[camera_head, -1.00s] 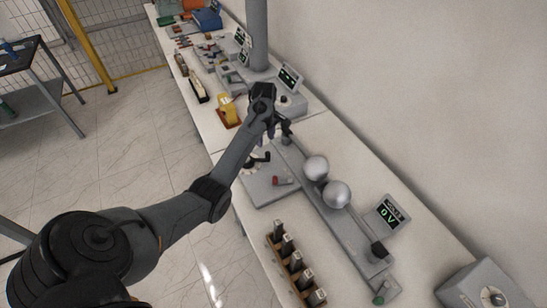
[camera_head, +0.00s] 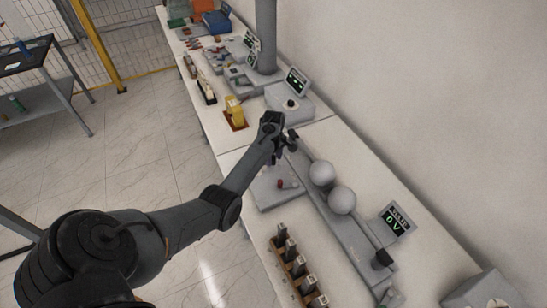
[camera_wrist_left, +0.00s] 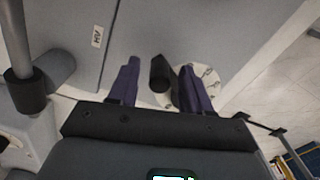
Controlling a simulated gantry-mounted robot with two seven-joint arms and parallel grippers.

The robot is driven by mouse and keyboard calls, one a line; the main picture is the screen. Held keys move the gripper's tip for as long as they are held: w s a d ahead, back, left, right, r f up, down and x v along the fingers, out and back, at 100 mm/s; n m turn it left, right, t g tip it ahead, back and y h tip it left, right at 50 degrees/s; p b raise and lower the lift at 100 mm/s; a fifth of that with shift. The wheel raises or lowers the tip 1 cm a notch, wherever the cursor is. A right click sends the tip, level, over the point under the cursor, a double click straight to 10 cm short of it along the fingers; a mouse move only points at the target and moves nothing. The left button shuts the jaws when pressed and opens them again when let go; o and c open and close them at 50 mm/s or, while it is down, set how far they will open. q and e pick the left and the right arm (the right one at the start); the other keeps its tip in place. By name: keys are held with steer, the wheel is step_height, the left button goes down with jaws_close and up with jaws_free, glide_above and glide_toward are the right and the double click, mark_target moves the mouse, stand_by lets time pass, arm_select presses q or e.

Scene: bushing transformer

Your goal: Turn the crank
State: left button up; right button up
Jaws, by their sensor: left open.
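In the head view my left gripper (camera_head: 277,157) is over the grey base plate (camera_head: 266,193) of the device with two metal spheres, and it hides the crank there. In the left wrist view the two purple fingers of the gripper (camera_wrist_left: 160,84) are apart. The black crank handle (camera_wrist_left: 160,72) stands between them, nearer the right finger. The white round dial (camera_wrist_left: 213,78) lies behind the right finger, which partly covers it. I cannot tell whether either finger touches the handle. My right gripper is not in view.
The metal spheres (camera_head: 342,200) stand right of my gripper, with a display reading 0 V (camera_head: 396,222) beyond. A rack of several dark-topped parts (camera_head: 297,270) is at the front. A yellow part (camera_head: 235,112) and another display unit (camera_head: 293,90) stand farther back on the bench.

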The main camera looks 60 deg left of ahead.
arm_select(q)
jaws_close()
stand_by(0.3)
steer(key=shift+d, duration=0.15)
